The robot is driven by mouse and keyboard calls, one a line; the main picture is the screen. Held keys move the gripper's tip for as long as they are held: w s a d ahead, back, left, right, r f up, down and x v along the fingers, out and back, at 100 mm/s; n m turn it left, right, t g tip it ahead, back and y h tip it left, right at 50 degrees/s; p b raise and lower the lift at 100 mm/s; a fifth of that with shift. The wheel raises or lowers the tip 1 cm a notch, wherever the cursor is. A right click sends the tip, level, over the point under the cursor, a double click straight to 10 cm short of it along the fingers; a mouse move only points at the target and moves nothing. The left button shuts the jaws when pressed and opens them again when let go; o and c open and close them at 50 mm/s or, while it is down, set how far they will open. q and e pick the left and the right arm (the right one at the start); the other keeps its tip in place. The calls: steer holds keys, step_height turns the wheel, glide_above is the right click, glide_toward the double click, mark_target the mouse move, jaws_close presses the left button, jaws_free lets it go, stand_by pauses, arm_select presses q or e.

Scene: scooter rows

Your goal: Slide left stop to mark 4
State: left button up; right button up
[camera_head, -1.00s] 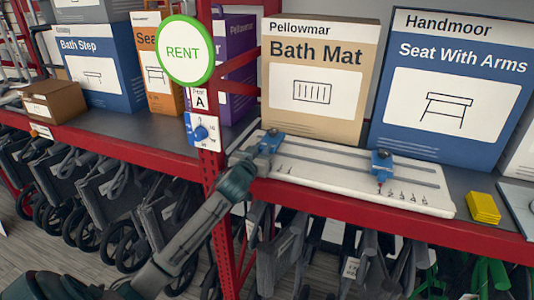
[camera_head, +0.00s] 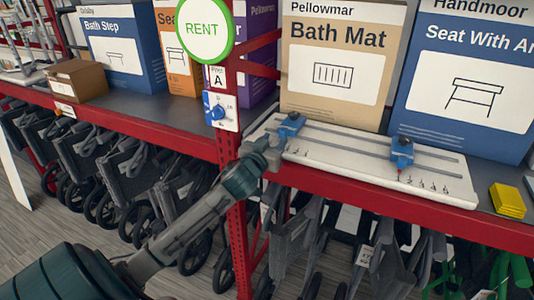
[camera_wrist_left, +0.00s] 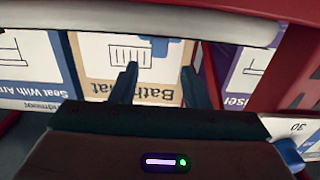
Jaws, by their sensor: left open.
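The left stop (camera_head: 291,124) is a blue block at the left end of the rails on a white board (camera_head: 345,172). The right stop (camera_head: 402,152) is a similar blue block further right, with a red tip near the left end of the small printed marks (camera_head: 425,184). The digits are hard to read. My left gripper (camera_head: 270,152) is at the board's left front edge, just short of the left stop. Its fingers (camera_wrist_left: 157,85) are apart with nothing seen between them in the left wrist view. A blurred blue patch (camera_wrist_left: 158,41) lies beyond them. My right gripper is out of view.
A red post (camera_head: 232,190) with a RENT sign (camera_head: 205,30) and a blue dial (camera_head: 217,112) stands just left of the gripper. Tall Bath Mat (camera_head: 340,55) and Seat With Arms (camera_head: 465,85) boxes stand behind the board. A yellow block (camera_head: 508,200) sits at right.

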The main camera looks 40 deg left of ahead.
arm_select(q)
steer(key=b+v, duration=0.1)
steer(key=v, duration=0.4)
stand_by(0.4)
